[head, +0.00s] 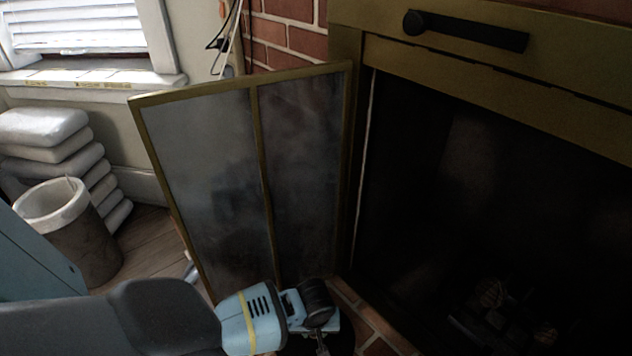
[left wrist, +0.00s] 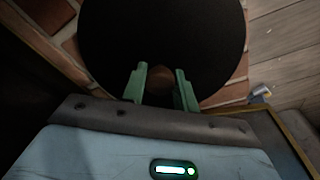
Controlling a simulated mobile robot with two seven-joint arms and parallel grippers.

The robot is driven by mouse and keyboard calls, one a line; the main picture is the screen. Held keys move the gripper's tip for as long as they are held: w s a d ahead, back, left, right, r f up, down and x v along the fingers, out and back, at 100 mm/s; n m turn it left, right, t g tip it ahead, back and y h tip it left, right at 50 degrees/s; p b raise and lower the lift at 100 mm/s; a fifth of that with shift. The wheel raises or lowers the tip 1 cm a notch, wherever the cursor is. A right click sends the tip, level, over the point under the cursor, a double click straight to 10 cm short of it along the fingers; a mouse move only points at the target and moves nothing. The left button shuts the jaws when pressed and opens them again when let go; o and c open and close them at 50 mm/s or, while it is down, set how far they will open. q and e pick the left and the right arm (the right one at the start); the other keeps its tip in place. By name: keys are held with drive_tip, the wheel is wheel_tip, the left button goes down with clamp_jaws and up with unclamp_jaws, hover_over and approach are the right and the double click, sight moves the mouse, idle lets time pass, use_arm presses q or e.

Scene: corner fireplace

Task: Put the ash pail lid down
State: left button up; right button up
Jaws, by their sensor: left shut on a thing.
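The ash pail lid (left wrist: 165,35) is a black round disc with a small brownish knob (left wrist: 160,78), filling the upper middle of the left wrist view. My left gripper (left wrist: 160,92) is shut on the knob with its two green fingers. In the head view my left gripper (head: 320,340) is at the bottom centre, with a dark edge of the lid (head: 344,340) showing beside it. The brick hearth (head: 372,328) shows around the lid. I cannot tell the lid's height above it, and what lies under the lid is hidden. My right gripper is out of view.
A glass fireplace door (head: 205,170) with a brass frame stands open behind my left gripper. The dark firebox (head: 500,170) is at the right. A brown bin with a pale rim (head: 88,245) and stacked pale cushions (head: 50,150) stand on the wooden floor at the left.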

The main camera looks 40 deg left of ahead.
use_arm(q)
drive_tip(key=shift+w+a+f+b, duration=0.1)
drive_tip(key=shift+w+f+b, duration=0.05)
drive_tip(key=shift+f+b, duration=0.4)
drive_tip(key=shift+w+a+f+b, duration=0.1)
drive_tip(key=shift+w+f+b, duration=0.15)
drive_tip(key=shift+f, duration=0.45)
drive_tip(key=shift+w+a+f+b, duration=0.1)
drive_tip(key=shift+f+b, duration=0.4)
drive_tip(key=shift+f, duration=0.15)
drive_tip(key=shift+r, duration=0.1)
drive_tip(key=o, duration=1.1)
drive_tip(key=shift+f, duration=0.2)
drive_tip(key=shift+c, duration=0.2)
drive_tip(key=r+p, duration=0.2)
drive_tip(key=r, duration=0.2)
drive_tip(key=r+p, duration=0.2)
drive_tip(key=r, duration=0.2)
drive_tip(key=s+d+r+p, duration=0.1)
drive_tip(key=r+p, duration=0.1)
drive_tip(key=r, duration=0.2)
drive_tip(key=shift+d+r, duration=0.1)
drive_tip(key=shift+r, duration=0.05)
